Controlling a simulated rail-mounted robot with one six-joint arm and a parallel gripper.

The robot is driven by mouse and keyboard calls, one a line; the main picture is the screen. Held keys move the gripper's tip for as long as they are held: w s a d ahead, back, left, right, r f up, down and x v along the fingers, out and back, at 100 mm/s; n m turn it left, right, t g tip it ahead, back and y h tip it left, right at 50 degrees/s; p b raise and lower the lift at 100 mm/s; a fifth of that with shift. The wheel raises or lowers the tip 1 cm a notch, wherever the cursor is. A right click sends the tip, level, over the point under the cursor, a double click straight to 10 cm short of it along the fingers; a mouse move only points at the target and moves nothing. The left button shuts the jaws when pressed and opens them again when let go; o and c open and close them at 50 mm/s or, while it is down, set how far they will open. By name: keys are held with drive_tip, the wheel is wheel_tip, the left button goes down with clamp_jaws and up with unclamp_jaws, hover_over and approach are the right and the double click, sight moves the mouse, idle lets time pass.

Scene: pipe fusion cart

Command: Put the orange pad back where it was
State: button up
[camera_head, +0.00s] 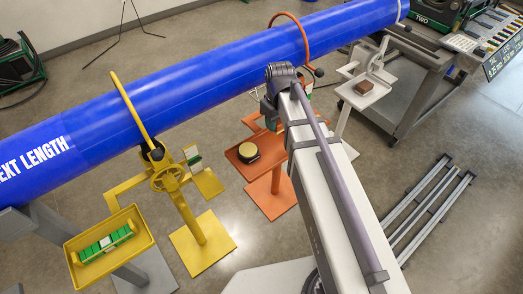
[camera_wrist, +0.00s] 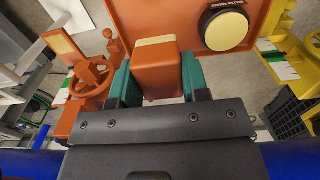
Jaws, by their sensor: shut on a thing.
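The orange pad (camera_wrist: 157,75), a block with a cream strip on one end, is between the teal fingers of my gripper (camera_wrist: 156,78) in the wrist view. The fingers are shut on its two sides. The pad overlaps the near edge of the orange tray (camera_wrist: 125,15); I cannot tell whether it touches it. In the head view the orange tray (camera_head: 238,150) is on an orange stand under the blue pipe, and my arm hides the pad and most of my gripper (camera_head: 268,106).
A black round item with a cream top (camera_wrist: 223,28) sits in the orange tray. An orange handwheel (camera_wrist: 90,85) is left of the pad. The blue pipe (camera_head: 210,60) crosses overhead. A yellow stand (camera_head: 185,212) and a white stand with a brown block (camera_head: 364,87) flank the orange stand.

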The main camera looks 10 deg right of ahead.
sight(275, 148)
wheel_tip(275, 148, down, 10)
drive_tip(key=b, duration=0.9)
drive_tip(key=shift+f, duration=0.1)
drive_tip(key=shift+r, duration=0.3)
drive_tip(key=shift+f, duration=0.15)
drive_tip(key=o, duration=0.4)
drive_tip(key=shift+f, duration=0.1)
drive_tip(key=shift+c, duration=0.2)
drive_tip(key=o, duration=0.5)
drive_tip(key=shift+c, duration=0.2)
